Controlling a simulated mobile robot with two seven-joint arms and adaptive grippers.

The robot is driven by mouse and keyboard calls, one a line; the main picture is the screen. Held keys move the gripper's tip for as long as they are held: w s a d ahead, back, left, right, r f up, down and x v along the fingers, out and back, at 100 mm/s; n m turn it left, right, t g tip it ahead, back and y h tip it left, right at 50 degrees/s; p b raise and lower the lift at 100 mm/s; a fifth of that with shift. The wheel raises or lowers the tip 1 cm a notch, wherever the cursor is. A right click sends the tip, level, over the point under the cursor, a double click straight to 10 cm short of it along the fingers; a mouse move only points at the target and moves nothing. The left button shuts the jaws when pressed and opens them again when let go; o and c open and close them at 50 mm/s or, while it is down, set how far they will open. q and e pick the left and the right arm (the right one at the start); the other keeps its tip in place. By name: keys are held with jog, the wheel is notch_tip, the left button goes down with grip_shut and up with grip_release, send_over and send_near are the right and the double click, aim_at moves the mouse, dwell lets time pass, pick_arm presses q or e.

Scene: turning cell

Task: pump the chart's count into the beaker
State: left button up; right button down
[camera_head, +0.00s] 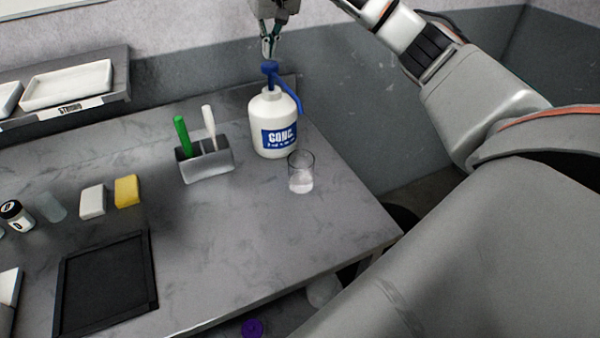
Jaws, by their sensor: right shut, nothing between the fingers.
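A white pump bottle (268,108) with a blue label stands at the back right of the grey table. Its blue pump head (270,67) is on top, and the blue spout slopes down to the right. A clear glass beaker (301,172) stands in front of the bottle, below the spout side, with pale content or a pale base low in it. My right gripper (269,52) is shut and empty, fingers pointing down, just above the pump head; I cannot tell whether it touches. I cannot make out a chart. My left gripper is not in view.
A grey holder (207,162) with a green and a white stick stands left of the bottle. Yellow (127,191) and white (92,202) blocks, a small jar (16,215) and a dark framed panel (106,283) lie further left. A shelf (66,112) holds white trays. The table's front middle is clear.

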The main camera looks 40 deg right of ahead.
aim_at(270, 64)
jog(key=shift+f, duration=0.15)
dwell(0.4)
jog(key=shift+f, duration=2.25)
jog(key=shift+r, duration=2.35)
jog(key=shift+f, duration=0.15)
jog(key=shift+f, duration=2.2)
jog(key=shift+r, duration=2.4)
jog(key=shift+f, duration=0.1)
